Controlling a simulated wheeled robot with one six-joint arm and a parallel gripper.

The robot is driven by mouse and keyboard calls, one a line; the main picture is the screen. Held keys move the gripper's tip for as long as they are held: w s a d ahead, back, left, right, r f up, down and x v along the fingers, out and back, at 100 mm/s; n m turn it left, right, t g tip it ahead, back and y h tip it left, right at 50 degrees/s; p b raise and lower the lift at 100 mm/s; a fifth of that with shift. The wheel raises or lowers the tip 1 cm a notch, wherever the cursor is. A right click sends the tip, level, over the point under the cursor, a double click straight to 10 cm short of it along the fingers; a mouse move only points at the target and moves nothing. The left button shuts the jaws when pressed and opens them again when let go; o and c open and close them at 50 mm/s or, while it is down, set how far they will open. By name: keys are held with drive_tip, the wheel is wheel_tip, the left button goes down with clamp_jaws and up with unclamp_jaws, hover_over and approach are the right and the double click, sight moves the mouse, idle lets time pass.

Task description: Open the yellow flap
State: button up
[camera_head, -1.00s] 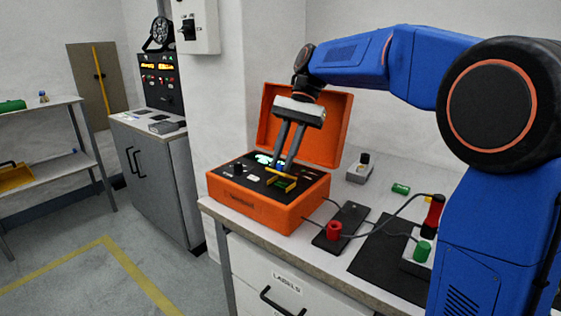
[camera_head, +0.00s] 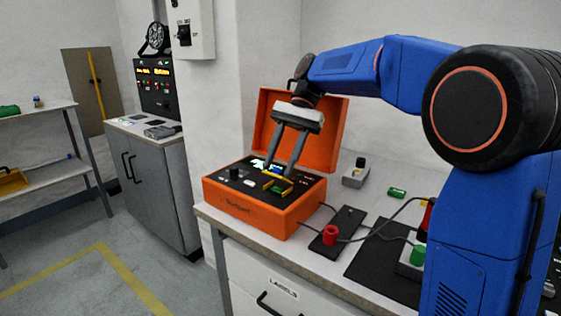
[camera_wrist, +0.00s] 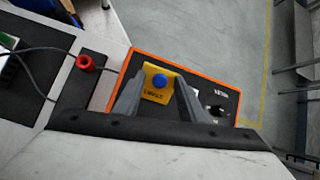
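The orange case (camera_head: 258,213) stands open on the bench, its lid (camera_head: 318,130) tilted back. On its dark panel is the yellow flap piece (camera_head: 277,190), which also shows in the wrist view (camera_wrist: 155,97). In the wrist view a round blue button (camera_wrist: 159,81) shows uncovered against the yellow, above small lettering. The flap's exact angle is hard to tell. My gripper (camera_head: 281,172) reaches down into the case. Its fingers are apart and show on either side of the yellow piece in the wrist view (camera_wrist: 158,84). Contact with it cannot be told.
A black knob (camera_wrist: 216,110) and white parts sit on the panel beside the flap. A red socket (camera_head: 330,234) with cables stands on a black strip right of the case. A small grey box (camera_head: 355,176) and a green cylinder (camera_head: 397,192) lie behind.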

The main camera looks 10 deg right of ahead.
drive_tip(key=v, duration=0.7)
drive_tip(key=shift+r, duration=0.2)
drive_tip(key=shift+d, duration=0.1)
drive_tip(key=shift+c, duration=0.5)
